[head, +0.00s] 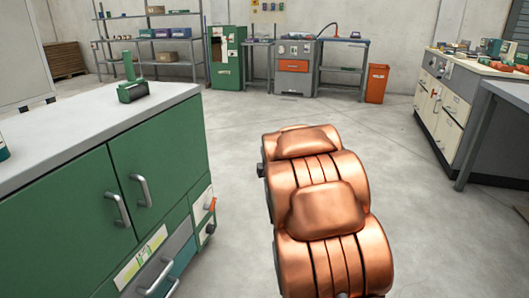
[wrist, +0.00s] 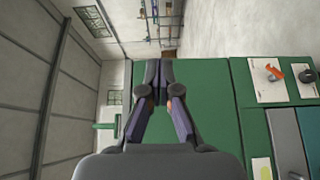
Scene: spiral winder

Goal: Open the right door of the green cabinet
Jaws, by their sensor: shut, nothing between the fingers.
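The green cabinet (head: 75,133) stands at the left in the head view under a grey worktop. Its right door (head: 175,150) looks closed, with a silver bar handle (head: 142,190) near its left edge. The left door (head: 55,215) beside it is also closed, with its own handle (head: 118,210). In the wrist view, which is turned sideways, my gripper (wrist: 156,88) is shut and empty in front of a green door panel (wrist: 205,90). No door handle shows there; the gripper may hide it. The gripper is not visible in the head view.
A green tool (head: 132,88) stands on the worktop (head: 75,115). Below the doors are a grey drawer (head: 160,258) and small white panels, one with an orange lever (head: 211,204). A cream cabinet (head: 450,105) stands far right.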

